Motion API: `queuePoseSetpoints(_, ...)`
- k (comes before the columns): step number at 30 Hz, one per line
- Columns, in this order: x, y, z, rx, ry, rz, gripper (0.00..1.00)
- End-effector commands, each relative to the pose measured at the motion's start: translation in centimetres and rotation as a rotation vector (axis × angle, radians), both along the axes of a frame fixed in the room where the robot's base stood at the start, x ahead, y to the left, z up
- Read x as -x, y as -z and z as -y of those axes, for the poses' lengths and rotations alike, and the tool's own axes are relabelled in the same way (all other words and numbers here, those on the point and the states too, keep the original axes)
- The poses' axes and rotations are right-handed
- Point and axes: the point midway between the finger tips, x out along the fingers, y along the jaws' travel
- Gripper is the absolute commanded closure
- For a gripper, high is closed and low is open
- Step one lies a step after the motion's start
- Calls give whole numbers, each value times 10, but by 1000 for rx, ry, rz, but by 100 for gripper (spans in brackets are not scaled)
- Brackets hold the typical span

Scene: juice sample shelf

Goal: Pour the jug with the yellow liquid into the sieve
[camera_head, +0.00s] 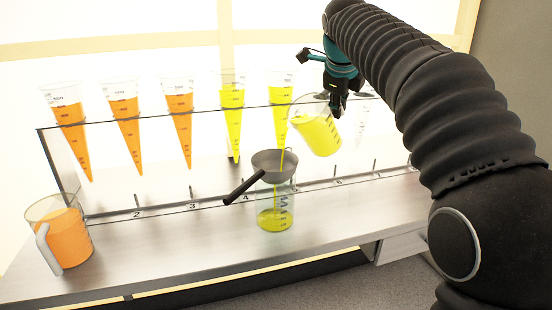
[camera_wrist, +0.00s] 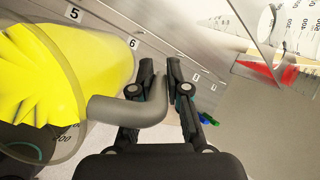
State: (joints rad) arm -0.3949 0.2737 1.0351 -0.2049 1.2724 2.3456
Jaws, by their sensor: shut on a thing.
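The jug with yellow liquid (camera_head: 316,134) is tilted to the left above the sieve, and a thin yellow stream falls from it. My gripper (camera_head: 337,103) is shut on the jug's grey handle; the wrist view shows the fingers (camera_wrist: 158,80) around the handle (camera_wrist: 128,108) and the yellow jug (camera_wrist: 70,70) at left. The sieve (camera_head: 268,160), a grey bowl with a black handle pointing lower left, sits on top of a clear glass container (camera_head: 285,213). Yellow liquid stands in the lower part of that container, and the stream passes down through the sieve.
A jug of orange liquid (camera_head: 68,238) stands at the left on the metal shelf (camera_head: 170,262). Behind, a rack (camera_head: 118,210) with numbered places holds several cones, orange at left (camera_head: 125,115) and yellow in the middle (camera_head: 232,105). The shelf front right of the container is clear.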

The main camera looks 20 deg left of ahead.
Motion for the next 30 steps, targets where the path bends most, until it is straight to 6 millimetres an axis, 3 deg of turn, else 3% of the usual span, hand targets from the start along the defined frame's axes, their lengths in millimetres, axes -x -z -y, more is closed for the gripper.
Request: queuePoseSetpoints(30,7,-7,-5,67,-1,90,100)
